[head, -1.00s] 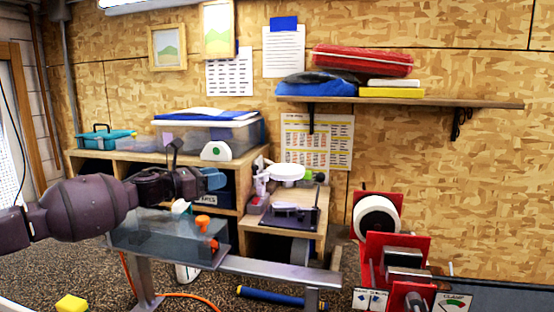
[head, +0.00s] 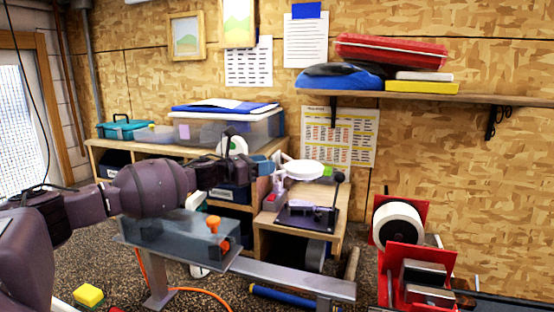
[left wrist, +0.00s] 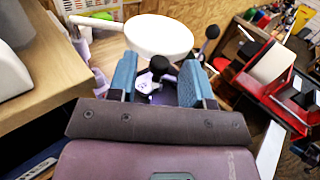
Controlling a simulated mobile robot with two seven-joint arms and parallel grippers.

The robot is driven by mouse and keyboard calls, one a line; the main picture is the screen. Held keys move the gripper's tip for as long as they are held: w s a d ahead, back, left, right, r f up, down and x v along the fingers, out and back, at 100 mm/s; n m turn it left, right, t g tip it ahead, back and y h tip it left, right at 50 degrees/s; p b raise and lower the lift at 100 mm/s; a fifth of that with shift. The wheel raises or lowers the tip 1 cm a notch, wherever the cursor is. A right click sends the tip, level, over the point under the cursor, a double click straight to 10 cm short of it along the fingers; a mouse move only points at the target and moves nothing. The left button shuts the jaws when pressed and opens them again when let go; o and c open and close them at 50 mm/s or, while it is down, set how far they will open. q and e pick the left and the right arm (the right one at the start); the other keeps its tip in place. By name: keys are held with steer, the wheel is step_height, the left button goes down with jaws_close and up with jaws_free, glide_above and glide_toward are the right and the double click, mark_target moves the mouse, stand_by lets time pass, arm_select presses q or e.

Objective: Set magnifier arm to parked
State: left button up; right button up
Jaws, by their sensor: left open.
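The magnifier (head: 303,170) has a white round head on a pale arm, above the low wooden bench at the middle. In the left wrist view its white disc (left wrist: 160,36) lies just beyond my fingertips, with its arm (left wrist: 95,22) running to the left. My left gripper (head: 268,166) is open, beside the left side of the magnifier; in the head view its blue fingers partly cover the magnifier's stand. In the left wrist view the gap between my fingers (left wrist: 160,80) shows a black knob behind it, and I cannot tell any contact. My right gripper is out of view.
A dark plate with a small purple device (head: 305,214) sits on the bench (head: 325,192). A black-knobbed stalk (head: 339,178) stands at its right. Red racks (head: 400,250) stand at the right.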

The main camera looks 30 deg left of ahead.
mark_target(297, 166)
arm_select(q)
steer(key=shift+p+x, duration=0.55)
steer(key=shift+x, duration=1.6)
steer(key=shift+c, duration=0.2)
jaws_close()
